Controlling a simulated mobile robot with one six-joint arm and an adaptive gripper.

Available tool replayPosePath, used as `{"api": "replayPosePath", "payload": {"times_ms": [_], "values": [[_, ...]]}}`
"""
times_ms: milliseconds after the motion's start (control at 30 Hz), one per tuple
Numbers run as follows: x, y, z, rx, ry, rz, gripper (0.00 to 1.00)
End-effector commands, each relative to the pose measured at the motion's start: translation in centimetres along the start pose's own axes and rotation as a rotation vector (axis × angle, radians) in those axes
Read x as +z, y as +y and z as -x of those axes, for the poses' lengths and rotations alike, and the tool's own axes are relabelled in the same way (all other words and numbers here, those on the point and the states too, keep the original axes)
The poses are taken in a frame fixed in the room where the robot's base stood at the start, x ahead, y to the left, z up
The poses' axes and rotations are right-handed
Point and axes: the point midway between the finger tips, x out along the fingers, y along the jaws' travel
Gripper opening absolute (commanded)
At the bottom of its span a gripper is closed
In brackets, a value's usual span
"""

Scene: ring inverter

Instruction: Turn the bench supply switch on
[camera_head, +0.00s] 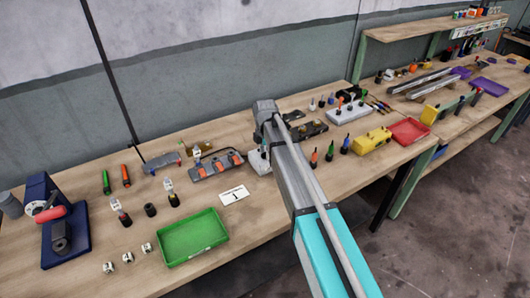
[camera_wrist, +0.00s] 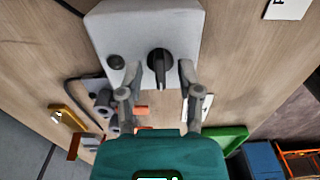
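The bench supply (camera_wrist: 125,28) is a light grey box in the wrist view. It has a black rotary switch (camera_wrist: 160,65) with a long narrow handle and a small round black knob (camera_wrist: 115,62) to its left. My gripper (camera_wrist: 159,72) is open, with one finger on each side of the switch handle. Gaps show between the handle and both fingers; I cannot tell how deep the fingertips reach. In the head view my arm hides most of the supply, and a pale grey part (camera_head: 258,161) shows beside it.
On the workbench stand a grey fixture with orange parts (camera_head: 217,165), a white card (camera_head: 234,195), a green tray (camera_head: 193,238), a blue press (camera_head: 63,220) and a yellow box (camera_head: 371,141). Several small tools stand around them. Bare wood shows between the items.

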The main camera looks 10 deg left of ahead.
Motion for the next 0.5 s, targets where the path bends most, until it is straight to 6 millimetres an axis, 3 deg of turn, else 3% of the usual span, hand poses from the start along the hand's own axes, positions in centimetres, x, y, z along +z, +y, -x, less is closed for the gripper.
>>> {"api": "replayPosePath", "payload": {"times_ms": [33, 200, 233, 500], "values": [[0.0, 0.0, 0.0, 0.0, 0.0, 0.0, 0.34], [0.0, 0.0, 0.0, 0.0, 0.0, 0.0, 0.03], [0.0, 0.0, 0.0, 0.0, 0.0, 0.0, 0.0], [0.0, 0.0, 0.0, 0.0, 0.0, -0.001, 0.0]]}}
